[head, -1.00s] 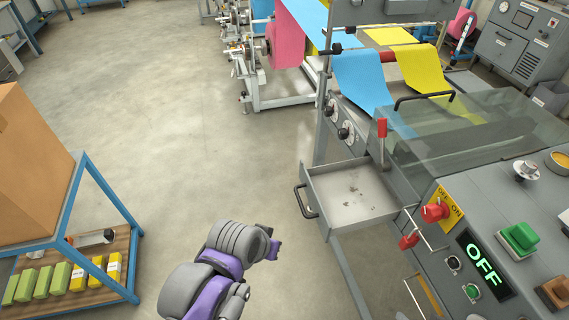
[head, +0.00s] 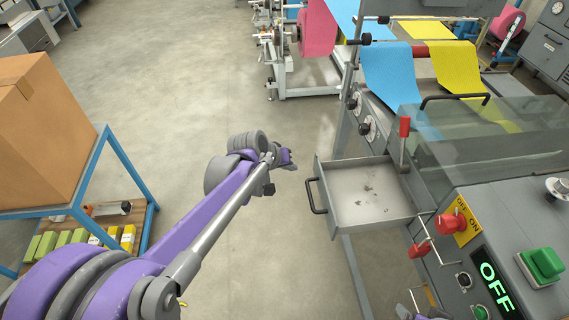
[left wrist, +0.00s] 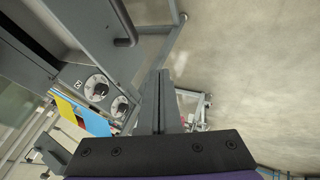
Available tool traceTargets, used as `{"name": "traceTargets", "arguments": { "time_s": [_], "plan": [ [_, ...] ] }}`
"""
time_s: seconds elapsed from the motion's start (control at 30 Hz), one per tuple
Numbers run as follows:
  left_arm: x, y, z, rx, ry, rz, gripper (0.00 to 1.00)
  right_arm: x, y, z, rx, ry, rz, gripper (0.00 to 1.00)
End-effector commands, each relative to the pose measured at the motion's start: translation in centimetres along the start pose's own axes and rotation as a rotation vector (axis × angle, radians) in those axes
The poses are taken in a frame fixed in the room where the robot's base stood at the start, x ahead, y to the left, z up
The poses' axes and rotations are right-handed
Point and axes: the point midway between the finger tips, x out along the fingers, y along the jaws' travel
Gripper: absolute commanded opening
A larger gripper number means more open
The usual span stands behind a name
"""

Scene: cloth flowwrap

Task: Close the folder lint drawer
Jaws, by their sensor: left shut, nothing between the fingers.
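The lint drawer (head: 350,212) is pulled open from the side of the grey folder machine, with dark lint scraps on its pale floor. Its dark bar handle (head: 316,196) is on the drawer's left front. My left gripper (head: 288,158) is shut and empty, to the left of the handle and apart from it. In the left wrist view the shut fingers (left wrist: 161,100) point up the picture, and part of a drawer handle (left wrist: 124,24) shows at the top. A small part of what looks like my right arm shows at the bottom edge of the head view; its gripper cannot be made out.
A red-knobbed lever (head: 404,128) stands by the drawer's back corner. Red knobs (head: 420,249) and an OFF display (head: 494,290) are on the panel at right. A blue-framed cart with a cardboard box (head: 45,130) stands at left. The floor between is clear.

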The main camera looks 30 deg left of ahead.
Motion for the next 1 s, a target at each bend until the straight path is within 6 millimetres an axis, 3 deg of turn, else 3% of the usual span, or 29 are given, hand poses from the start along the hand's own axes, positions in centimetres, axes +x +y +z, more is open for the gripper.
{"name": "traceTargets", "arguments": {
  "time_s": [0.13, 0.2, 0.4, 1.0],
  "plan": [
    [3.2, 0.0, 0.1, 0.002, -0.001, 0.0, 0.0, 0.3, 0.0, 0.2, 0.0, -0.002, 0.0, 0.85],
    [3.5, 1.5, 0.0, 0.004, -0.001, 0.003, 0.0, -0.1, 0.0, -0.1, 0.0, 0.0, 0.0, 0.85],
    [4.4, 3.2, 0.0, 0.003, -0.001, 0.0, 0.0, -0.3, 0.0, -0.3, 0.0, 0.003, 0.0, 0.85],
    [5.0, 4.4, 0.1, 0.002, -0.001, 0.001, 0.0, -0.3, 0.0, -0.3, 0.0, 0.002, 0.0, 0.85]
  ]
}}
